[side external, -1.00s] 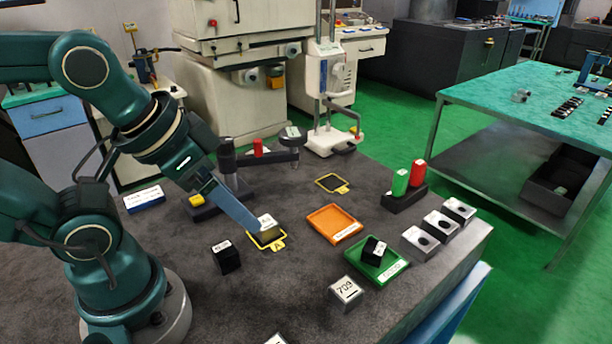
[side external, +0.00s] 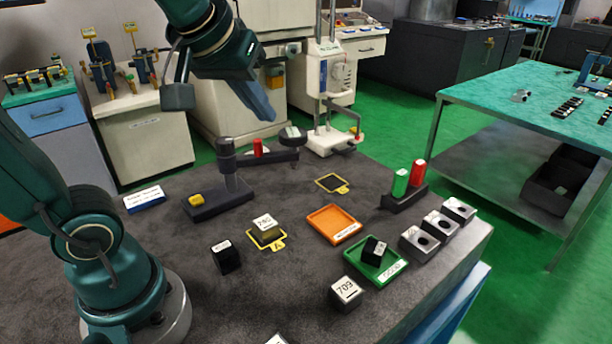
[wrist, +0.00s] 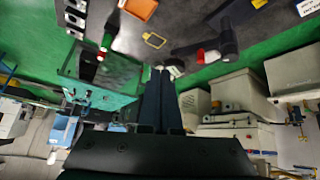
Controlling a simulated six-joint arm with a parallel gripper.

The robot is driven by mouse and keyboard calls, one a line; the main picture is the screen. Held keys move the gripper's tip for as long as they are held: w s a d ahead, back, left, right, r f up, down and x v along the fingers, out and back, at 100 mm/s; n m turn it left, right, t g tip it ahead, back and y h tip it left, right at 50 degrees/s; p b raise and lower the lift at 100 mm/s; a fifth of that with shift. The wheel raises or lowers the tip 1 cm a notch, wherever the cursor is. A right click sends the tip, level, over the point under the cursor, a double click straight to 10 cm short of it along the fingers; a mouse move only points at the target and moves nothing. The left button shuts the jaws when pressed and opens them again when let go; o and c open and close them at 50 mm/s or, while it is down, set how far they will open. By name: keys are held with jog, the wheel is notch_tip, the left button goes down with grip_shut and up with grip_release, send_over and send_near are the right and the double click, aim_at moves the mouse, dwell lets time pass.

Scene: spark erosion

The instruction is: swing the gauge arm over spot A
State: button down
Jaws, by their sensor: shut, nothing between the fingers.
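The gauge has a dark post (side external: 228,160) on a base with a yellow button (side external: 197,200). Its arm (side external: 278,156) reaches right and back from the post, with a red knob (side external: 258,147) and a round head (side external: 292,136) at its end. The head is away from spot A (side external: 279,243), a yellow-framed pad. A numbered block (side external: 265,226) sits on spot A. My gripper (side external: 268,114) is shut and empty, raised above and behind the gauge. In the wrist view the shut fingers (wrist: 160,72) show near the gauge head (wrist: 176,69).
A second yellow-framed pad (side external: 345,189) is empty. An orange tray (side external: 312,220) and a green tray (side external: 393,274) with a black block (side external: 374,250) lie to the right. Green and red pegs, metal blocks, a black block (side external: 226,257) and block 709 (side external: 346,293) stand around.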

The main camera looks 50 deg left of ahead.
jog(key=w+a+f+n+y, duration=0.1)
jog(key=w+a, duration=0.3)
jog(key=w+a+f+n+g+y, duration=0.1)
jog(key=w+a+n, duration=0.1)
jog(key=w+a, duration=0.2)
jog(key=w+a+f+n+g+y, duration=0.1)
jog(key=w+a+n, duration=0.1)
jog(key=w+a, duration=0.2)
jog(key=shift+w+y, duration=0.3)
jog(key=shift+w, duration=0.6)
jog(key=shift+f, duration=0.1)
jog(key=shift+w+a+f, duration=0.15)
jog(key=shift+a+f, duration=0.05)
jog(key=shift+f, duration=0.05)
jog(key=shift+w+a+f, duration=0.15)
jog(key=shift+a+f, duration=0.05)
jog(key=shift+f, duration=0.95)
jog(key=shift+w+a+f, duration=0.2)
jog(key=shift+a+f, duration=0.05)
jog(key=shift+f, duration=0.95)
jog(key=shift+w+a+f, duration=0.15)
jog(key=shift+a+f, duration=0.05)
jog(key=shift+f, duration=0.95)
